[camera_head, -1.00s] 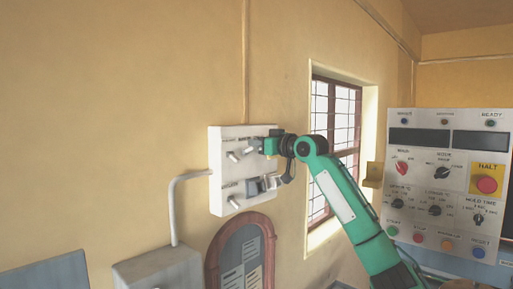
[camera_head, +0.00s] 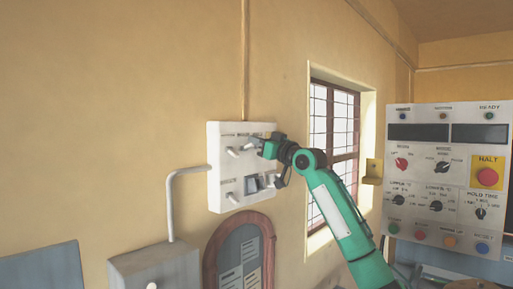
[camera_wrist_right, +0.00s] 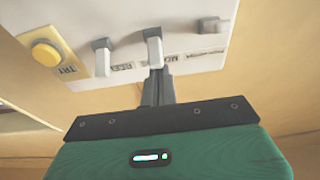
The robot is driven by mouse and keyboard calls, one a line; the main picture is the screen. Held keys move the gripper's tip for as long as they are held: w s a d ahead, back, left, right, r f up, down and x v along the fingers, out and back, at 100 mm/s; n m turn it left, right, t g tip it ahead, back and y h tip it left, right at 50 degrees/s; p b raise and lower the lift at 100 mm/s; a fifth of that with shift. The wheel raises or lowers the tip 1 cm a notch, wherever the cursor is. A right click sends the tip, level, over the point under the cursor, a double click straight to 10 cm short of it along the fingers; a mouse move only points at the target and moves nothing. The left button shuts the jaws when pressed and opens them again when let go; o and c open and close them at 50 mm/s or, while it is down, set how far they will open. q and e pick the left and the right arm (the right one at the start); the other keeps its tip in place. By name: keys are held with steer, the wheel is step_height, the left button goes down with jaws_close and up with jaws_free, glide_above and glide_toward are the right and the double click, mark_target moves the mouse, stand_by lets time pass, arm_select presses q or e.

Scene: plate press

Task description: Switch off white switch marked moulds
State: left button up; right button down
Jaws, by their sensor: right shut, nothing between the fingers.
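A white switch board (camera_head: 226,132) hangs on the wall in the head view, with several white levers on it. In the right wrist view the board (camera_wrist_right: 190,62) shows two white toggle levers. The middle white switch (camera_wrist_right: 153,48) has a partly hidden label beginning with "M"; the other white lever (camera_wrist_right: 102,58) is to its left. My right gripper (camera_wrist_right: 157,92) is shut and empty, its tips close to the middle switch's lower end; I cannot tell whether they touch. In the head view my right gripper (camera_head: 258,145) is in front of the board's upper right. My left gripper is not in view.
A yellow button (camera_wrist_right: 54,53) and a grey knob (camera_wrist_right: 213,26) flank the levers on the board. A control panel (camera_head: 447,185) with a red halt button stands at right. A barred window (camera_head: 334,140) is behind my arm. A grey box (camera_head: 155,268) is below.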

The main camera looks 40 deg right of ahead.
steer(key=shift+s+f+t+b, duration=0.15)
steer(key=shift+f+t+b, duration=0.6)
steer(key=shift+b, duration=0.8)
steer(key=shift+s+f+t+b, duration=0.1)
steer(key=shift+f+t+b, duration=0.65)
steer(key=shift+b, duration=0.75)
steer(key=shift+f+b, duration=0.25)
steer(key=shift+b, duration=0.15)
step_height(320, 180, up, 4)
steer(key=p, duration=0.4)
steer(key=b, duration=0.7)
glide_toward(252, 146)
steer(key=shift+s+d+r+t, duration=0.15)
steer(key=shift+s+d+t, duration=0.25)
steer(key=shift+s, duration=0.5)
steer(key=shift+d, duration=0.1)
